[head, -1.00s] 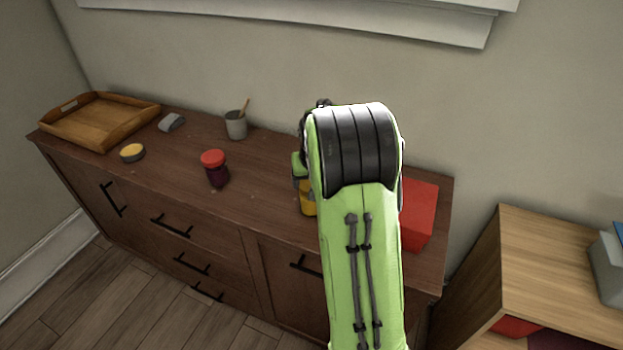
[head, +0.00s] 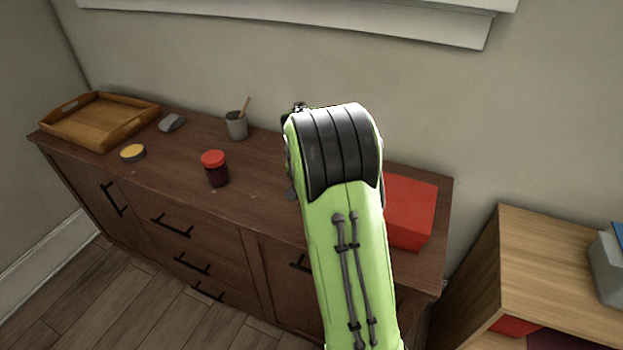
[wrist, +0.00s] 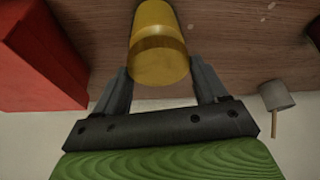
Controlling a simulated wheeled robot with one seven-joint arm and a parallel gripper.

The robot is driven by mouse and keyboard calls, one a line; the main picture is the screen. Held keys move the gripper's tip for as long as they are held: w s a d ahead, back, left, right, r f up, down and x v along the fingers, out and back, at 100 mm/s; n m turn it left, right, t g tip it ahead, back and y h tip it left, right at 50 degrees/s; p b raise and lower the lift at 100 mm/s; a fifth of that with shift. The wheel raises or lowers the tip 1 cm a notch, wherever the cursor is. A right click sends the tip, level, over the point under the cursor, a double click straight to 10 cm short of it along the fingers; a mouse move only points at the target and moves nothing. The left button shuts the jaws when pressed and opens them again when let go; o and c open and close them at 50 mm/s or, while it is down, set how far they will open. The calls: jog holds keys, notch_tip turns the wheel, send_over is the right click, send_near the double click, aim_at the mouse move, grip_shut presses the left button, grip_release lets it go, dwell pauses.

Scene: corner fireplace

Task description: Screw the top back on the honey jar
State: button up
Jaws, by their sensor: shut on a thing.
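In the wrist view the honey jar (wrist: 158,50), a golden-yellow cylinder, sits between the two grey fingers of my gripper (wrist: 158,78). The fingers are shut on its sides. I cannot tell whether the jar touches the sideboard. In the head view my arm hides the jar and most of the gripper. A small round yellow piece with a grey side (head: 132,152), which looks like a lid, lies on the sideboard at the left, apart from the gripper.
The dark wood sideboard (head: 180,140) carries a dark jar with a red top (head: 215,168), a wooden tray (head: 100,120), a small grey object (head: 171,123) and a grey cup with a stick (head: 236,125). A red box (head: 410,212) stands right of my arm, close to the gripper.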

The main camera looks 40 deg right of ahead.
jog(key=shift+f+m+g, duration=0.15)
jog(key=shift+m+g, duration=0.25)
jog(key=shift+m, duration=0.5)
jog(key=shift+a, duration=0.1)
jog(key=shift+m+g+h+p, duration=0.4)
jog(key=shift+m+p, duration=0.2)
jog(key=shift+m, duration=0.6)
jog(key=shift+s+m, duration=0.1)
jog(key=shift+m, duration=0.2)
jog(key=shift+m+g+p, duration=0.45)
jog(key=shift+m+g, duration=0.05)
jog(key=shift+m, duration=1)
jog(key=shift+m+g+p, duration=0.6)
jog(key=shift+m+g, duration=0.2)
jog(key=shift+m, duration=0.6)
